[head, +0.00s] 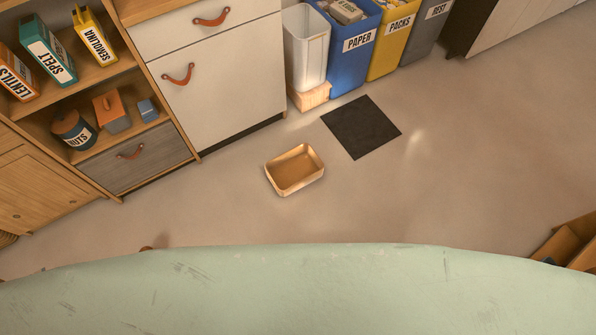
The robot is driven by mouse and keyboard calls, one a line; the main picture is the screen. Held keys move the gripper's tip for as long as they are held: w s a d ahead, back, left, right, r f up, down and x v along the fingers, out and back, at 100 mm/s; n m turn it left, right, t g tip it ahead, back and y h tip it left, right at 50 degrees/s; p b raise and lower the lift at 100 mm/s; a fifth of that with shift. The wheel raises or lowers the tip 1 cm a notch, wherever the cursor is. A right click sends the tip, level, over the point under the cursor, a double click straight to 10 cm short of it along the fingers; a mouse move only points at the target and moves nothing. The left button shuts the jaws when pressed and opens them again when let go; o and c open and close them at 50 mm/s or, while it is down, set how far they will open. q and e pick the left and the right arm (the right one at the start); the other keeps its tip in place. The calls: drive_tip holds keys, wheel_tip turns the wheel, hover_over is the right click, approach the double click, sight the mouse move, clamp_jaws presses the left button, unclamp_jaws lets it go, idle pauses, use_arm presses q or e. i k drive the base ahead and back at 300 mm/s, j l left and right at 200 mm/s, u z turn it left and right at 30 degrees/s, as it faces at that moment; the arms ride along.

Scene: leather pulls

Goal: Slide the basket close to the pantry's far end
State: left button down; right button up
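A shallow, rectangular, tan open container (294,189) lies on the floor, empty; it looks like a tray or low basket. A sliver of a round, woven-looking brown thing (6,239) shows at the left edge, mostly cut off, and I cannot tell whether it is a basket. The pantry is probably the wooden shelf unit (125,52) at the upper left, with a grey drawer at its bottom. Its shelves hold labelled lentils, spelt (48,50) and semolina (95,36) boxes and a nuts jar (74,130). Neither of my grippers shows.
A white drawer cabinet (225,95) adjoins the shelves. A white bin, a blue paper bin (352,60), a yellow packs bin and a grey bin line the back. A dark mat (361,127) lies on open floor. Open cardboard (567,243) sits right. A scratched green surface fills the bottom.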

sight(289, 173)
drive_tip(key=i+l+u, duration=0.15)
drive_tip(key=l, duration=0.15)
drive_tip(key=i+l+u, duration=0.15)
drive_tip(key=l, duration=0.15)
drive_tip(key=i+l+u, duration=0.15)
drive_tip(key=l, duration=0.2)
drive_tip(key=l+u, duration=0.1)
drive_tip(key=l, duration=0.25)
drive_tip(key=i, duration=0.05)
